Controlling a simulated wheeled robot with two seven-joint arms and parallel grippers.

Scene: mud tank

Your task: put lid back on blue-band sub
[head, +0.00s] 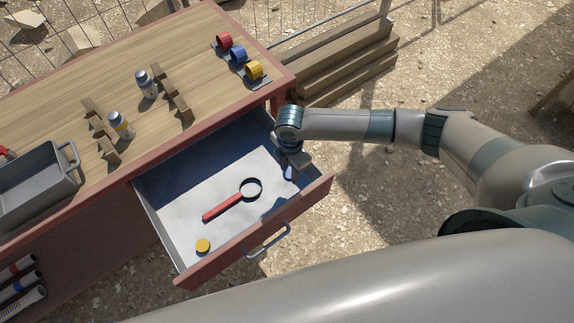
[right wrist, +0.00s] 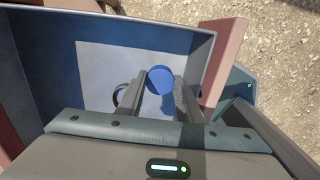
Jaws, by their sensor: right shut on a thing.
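The blue-band sub (head: 146,84) is a small pale bottle with a blue band, standing on the wooden bench top between slotted wooden racks. A blue round lid (right wrist: 160,79) sits between the fingertips of my right gripper (right wrist: 163,90). In the head view my right gripper (head: 291,168) reaches down into the right end of the open drawer, shut on the lid, of which only a bit of blue shows. The lid is over the drawer floor; I cannot tell whether it touches it. My left gripper is not in view.
The open drawer (head: 168,210) also holds a red-handled magnifier (head: 222,207) and a yellow lid (head: 203,246). A yellow-band bottle (head: 121,126) stands by the front rack (head: 101,130). Red, blue and yellow cups (head: 254,70) sit at the bench's right end. A grey tray (head: 40,190) is at left.

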